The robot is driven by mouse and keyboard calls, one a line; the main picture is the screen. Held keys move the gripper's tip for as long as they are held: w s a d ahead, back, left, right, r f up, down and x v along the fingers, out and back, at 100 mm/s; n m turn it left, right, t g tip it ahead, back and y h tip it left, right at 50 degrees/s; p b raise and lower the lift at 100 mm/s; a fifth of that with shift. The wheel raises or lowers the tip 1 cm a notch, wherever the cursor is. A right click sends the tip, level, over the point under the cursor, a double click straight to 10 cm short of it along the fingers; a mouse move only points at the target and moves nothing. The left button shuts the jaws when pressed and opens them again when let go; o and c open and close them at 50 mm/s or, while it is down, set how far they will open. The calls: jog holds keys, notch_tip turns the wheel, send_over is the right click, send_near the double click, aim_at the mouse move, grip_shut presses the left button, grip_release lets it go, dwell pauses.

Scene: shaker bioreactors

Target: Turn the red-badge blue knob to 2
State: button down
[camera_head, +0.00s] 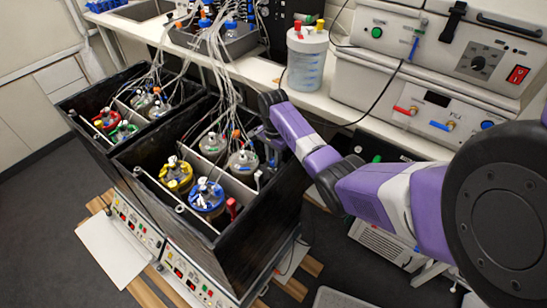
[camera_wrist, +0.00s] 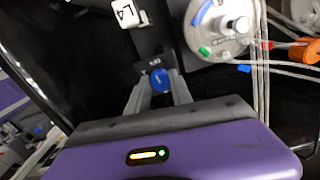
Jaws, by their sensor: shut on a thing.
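A small blue knob (camera_wrist: 160,79) on a dark mount shows in the wrist view, with a small dark plate (camera_wrist: 154,64) with pale lettering just above it. My gripper (camera_wrist: 161,86) is shut on this knob, one grey finger on each side. I see no red badge beside it, and the number it points to is not readable. In the head view my gripper (camera_head: 268,138) is at the right side of the near black tank (camera_head: 205,250). The knob is too small or hidden there.
A vessel lid (camera_wrist: 222,28) with tubes is close beside the knob, and a white L4 tag (camera_wrist: 125,14) is near it. The tank holds several vessels, with yellow (camera_head: 175,174) and blue (camera_head: 207,195) lids in front. A white bench (camera_head: 255,72) runs behind.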

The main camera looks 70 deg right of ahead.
jog(key=n+p, duration=0.2)
jog(key=n, duration=0.3)
jog(key=shift+r, duration=0.1)
jog(key=n+p, duration=0.1)
jog(key=n, duration=0.5)
jog(key=shift+n, duration=0.3)
jog(key=n+p, duration=0.1)
jog(key=n, duration=0.9)
jog(key=shift+n, duration=0.4)
jog(key=c, duration=1.1)
grip_release()
jog(key=shift+c, duration=0.2)
